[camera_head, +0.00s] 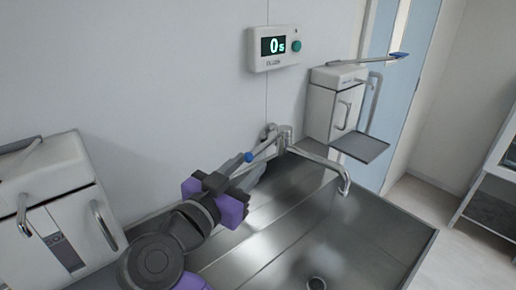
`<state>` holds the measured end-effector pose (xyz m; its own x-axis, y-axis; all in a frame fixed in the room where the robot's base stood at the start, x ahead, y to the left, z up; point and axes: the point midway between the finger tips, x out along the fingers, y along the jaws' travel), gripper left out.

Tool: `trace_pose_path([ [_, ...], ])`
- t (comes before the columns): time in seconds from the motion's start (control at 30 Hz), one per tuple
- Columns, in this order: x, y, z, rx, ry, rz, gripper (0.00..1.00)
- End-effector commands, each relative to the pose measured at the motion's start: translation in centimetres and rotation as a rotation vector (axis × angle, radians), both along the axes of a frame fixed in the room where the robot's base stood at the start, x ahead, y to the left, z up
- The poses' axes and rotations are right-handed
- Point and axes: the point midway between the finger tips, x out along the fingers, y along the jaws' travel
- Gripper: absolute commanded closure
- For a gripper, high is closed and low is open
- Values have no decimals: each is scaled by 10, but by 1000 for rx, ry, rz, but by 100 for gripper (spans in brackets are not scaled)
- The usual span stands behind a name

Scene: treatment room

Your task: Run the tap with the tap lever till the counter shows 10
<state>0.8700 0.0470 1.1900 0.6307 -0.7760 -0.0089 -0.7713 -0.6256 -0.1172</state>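The chrome tap (286,137) stands at the back of the steel sink, with its spout (325,163) reaching right over the basin. No water shows below the spout. The tap lever (262,149) points left toward my gripper and has a blue tip (248,157). My gripper (245,168), with purple sides, is close to the blue tip from the lower left. I cannot tell whether it touches the lever or how far its fingers are apart.
The sink basin (300,240) is empty, with a drain at the bottom. A white dispenser (334,103) with a long lever and a tray is on the wall at right. Another dispenser (60,215) is at left, near my arm. A shelf rack stands far right.

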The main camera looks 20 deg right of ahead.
Motion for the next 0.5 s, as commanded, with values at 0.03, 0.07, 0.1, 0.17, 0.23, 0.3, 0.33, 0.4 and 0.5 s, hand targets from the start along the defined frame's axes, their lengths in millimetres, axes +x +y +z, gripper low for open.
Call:
trace_pose_path([
  [0.03, 0, 1, 7, 4, -16, -15, 66],
  [0.07, -1, 2, 9, 8, -20, -22, 66],
  [0.1, -1, 2, 12, 11, -28, -28, 66],
  [0.17, -1, 1, 15, 14, -33, -36, 66],
  [0.23, 1, -2, 16, 15, -35, -40, 66],
  [0.3, 5, -9, 17, 14, -34, -41, 66],
  [0.33, 8, -13, 17, 15, -34, -42, 66],
  [0.4, 14, -21, 17, 14, -32, -41, 66],
  [0.5, 24, -34, 17, 14, -33, -41, 66],
])
